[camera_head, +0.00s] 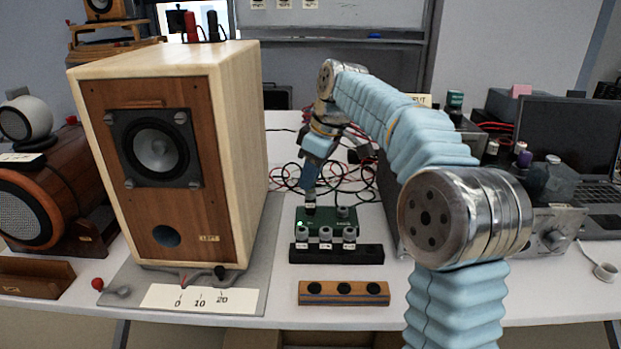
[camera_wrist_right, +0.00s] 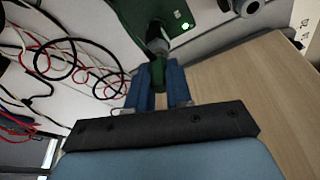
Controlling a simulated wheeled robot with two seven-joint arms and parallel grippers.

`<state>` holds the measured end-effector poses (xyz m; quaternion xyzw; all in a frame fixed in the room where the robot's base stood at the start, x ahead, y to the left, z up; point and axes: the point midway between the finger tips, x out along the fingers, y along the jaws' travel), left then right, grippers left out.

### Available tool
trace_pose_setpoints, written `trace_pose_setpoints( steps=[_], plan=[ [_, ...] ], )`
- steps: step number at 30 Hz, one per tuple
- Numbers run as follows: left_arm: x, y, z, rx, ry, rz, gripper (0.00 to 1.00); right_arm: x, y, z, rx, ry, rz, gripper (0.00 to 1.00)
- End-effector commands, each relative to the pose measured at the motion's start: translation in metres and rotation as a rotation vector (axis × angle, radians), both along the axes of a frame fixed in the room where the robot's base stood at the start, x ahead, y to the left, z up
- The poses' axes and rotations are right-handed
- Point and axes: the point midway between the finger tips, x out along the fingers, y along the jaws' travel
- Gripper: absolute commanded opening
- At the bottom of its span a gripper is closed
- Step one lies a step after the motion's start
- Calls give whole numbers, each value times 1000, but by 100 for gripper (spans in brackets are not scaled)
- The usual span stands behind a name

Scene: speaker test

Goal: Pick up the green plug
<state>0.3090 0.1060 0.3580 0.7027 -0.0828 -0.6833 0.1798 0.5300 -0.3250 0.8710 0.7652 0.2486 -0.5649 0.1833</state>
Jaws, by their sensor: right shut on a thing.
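The green plug (camera_wrist_right: 158,72) sits between the two blue fingers of my right gripper (camera_wrist_right: 161,88) in the right wrist view. The gripper is shut on it. The plug's far end meets a dark grey round piece at the green board (camera_wrist_right: 140,14); I cannot tell whether it is seated in it. In the head view my right gripper (camera_head: 309,192) points down over the back left of the green board (camera_head: 326,226), and its fingers mostly hide the plug. My left gripper is not in view.
A large wooden speaker (camera_head: 228,150) stands close left of my right gripper. A black strip (camera_head: 336,257) lies before the board, with grey plugs behind it. A wooden block with three holes (camera_head: 343,299) is nearer. Red and black cables (camera_head: 345,190) lie behind. A laptop (camera_head: 568,140) is right.

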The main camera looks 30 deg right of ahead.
Motion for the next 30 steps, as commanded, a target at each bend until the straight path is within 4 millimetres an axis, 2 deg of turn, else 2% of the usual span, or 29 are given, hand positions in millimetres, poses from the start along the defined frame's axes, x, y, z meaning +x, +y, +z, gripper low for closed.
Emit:
trace_pose_setpoints(
  steps=[6,14,18,21,25,30],
  plan=[
    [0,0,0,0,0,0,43,-1,2,32,0,-6,2,0],
    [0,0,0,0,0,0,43,-31,42,90,2,-7,4,0],
    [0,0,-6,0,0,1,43,-54,74,104,2,-5,8,0],
    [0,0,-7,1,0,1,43,-66,90,113,2,-4,5,0],
    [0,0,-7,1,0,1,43,-77,105,122,1,-1,3,0],
    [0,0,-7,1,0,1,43,-83,112,126,0,-1,1,0]
  ],
)
